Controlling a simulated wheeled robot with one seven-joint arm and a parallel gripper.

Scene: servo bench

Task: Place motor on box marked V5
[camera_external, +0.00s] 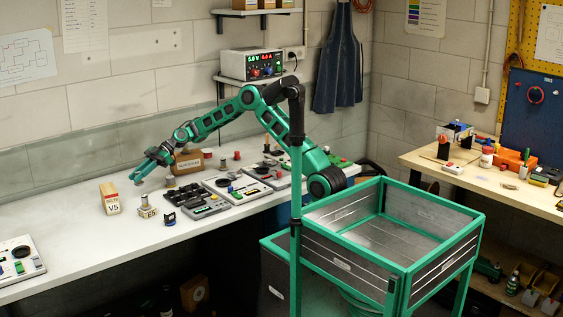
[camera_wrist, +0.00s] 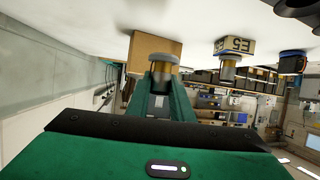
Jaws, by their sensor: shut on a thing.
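The box marked V5 (camera_external: 112,204) stands upright on the white bench, tan with a white and red label. In the wrist view, which shows the bench at the top, a plain tan box (camera_wrist: 146,46) appears beyond my gripper. My gripper (camera_external: 137,177) is shut on a brass and silver motor (camera_wrist: 163,67) and holds it above the bench, to the right of box V5 in the outside view. The motor overlaps the tan box in the wrist view; I cannot tell whether they touch. The held motor is too small to make out outside.
A second box (camera_external: 148,212), reading E5 in the wrist view (camera_wrist: 236,46), carries another motor (camera_external: 145,200). A dark blue part (camera_external: 169,219) stands right of it. Trays (camera_external: 202,204) lie farther right. The bench left of V5 is clear up to a board (camera_external: 20,258).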

